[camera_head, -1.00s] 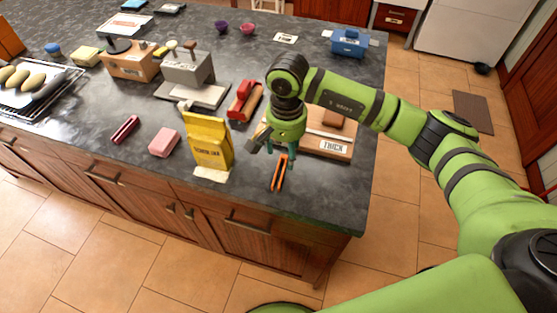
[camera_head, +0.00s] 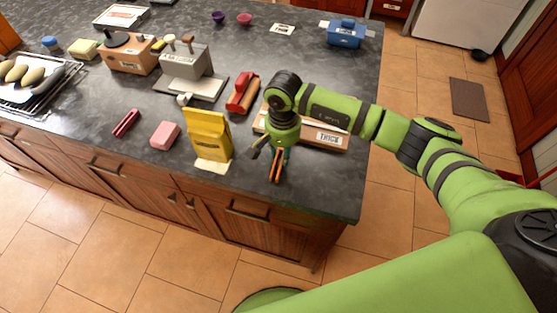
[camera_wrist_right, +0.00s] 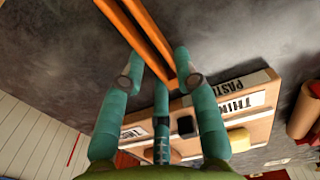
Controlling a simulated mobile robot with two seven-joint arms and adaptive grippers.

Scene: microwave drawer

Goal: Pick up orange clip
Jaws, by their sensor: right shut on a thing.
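The orange clip (camera_head: 275,174) is a long, narrow pair of bars near the front right edge of the dark counter. It also shows in the right wrist view (camera_wrist_right: 142,32), running from the top edge down between my fingertips. My right gripper (camera_head: 280,158) points down and is shut on the near end of the clip; its teal fingers sit on either side of it in the wrist view (camera_wrist_right: 158,80). I cannot tell whether the clip touches the counter. My left gripper is not in view.
A yellow bag (camera_head: 208,138) stands left of my right gripper. A wooden board labelled THICK (camera_head: 330,138) lies just behind it, partly hidden by my arm. A red tool (camera_head: 243,92) and a grey block device (camera_head: 186,62) are farther back. The counter's front edge is close.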

